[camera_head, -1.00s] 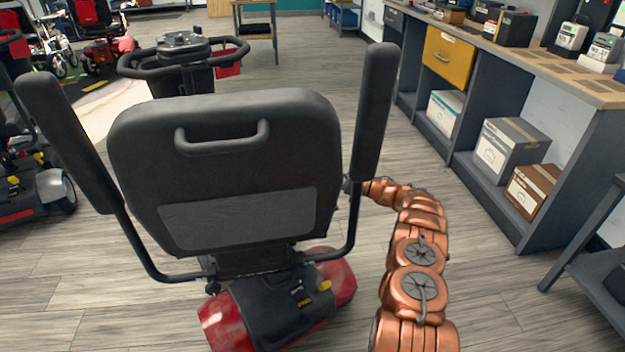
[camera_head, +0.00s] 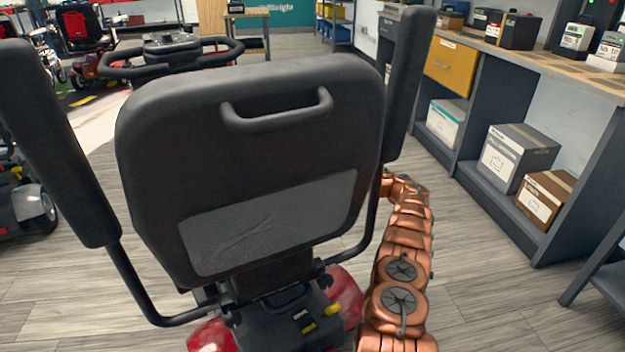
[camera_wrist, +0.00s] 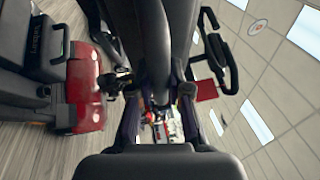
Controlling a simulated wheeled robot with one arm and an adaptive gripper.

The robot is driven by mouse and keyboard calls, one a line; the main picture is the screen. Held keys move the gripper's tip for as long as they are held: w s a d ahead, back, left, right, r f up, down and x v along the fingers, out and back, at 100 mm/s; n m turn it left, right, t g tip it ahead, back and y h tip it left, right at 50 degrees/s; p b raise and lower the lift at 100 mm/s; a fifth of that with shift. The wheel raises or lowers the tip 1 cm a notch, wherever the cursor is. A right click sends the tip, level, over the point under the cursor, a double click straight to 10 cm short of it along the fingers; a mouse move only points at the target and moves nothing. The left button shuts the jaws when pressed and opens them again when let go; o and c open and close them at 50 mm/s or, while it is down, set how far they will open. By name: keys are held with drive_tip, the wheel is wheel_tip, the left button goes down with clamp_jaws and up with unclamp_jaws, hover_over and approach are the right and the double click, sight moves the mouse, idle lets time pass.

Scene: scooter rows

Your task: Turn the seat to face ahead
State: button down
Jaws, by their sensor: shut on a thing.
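The scooter seat (camera_head: 250,170) stands with its backrest towards me in the head view, a handle near its top. Its left armrest (camera_head: 55,140) and right armrest (camera_head: 408,85) are raised upright. The seat is over the red scooter body (camera_head: 345,295), and the tiller (camera_head: 175,48) is beyond it, to the upper left. My copper arm runs up the right side, and its end is hidden behind the right armrest. In the wrist view my gripper (camera_wrist: 158,98) is shut on a dark bar-like part of the seat (camera_wrist: 155,40), seemingly the right armrest.
A grey workbench (camera_head: 590,130) with boxes on its low shelf stands to the right. Another scooter (camera_head: 25,205) is close at the left. Further scooters stand at the back left. Bare floor lies between the seat and workbench.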

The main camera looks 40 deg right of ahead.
idle(0.4)
drive_tip(key=c, duration=1.1)
unclamp_jaws()
drive_tip(key=shift+c, duration=0.2)
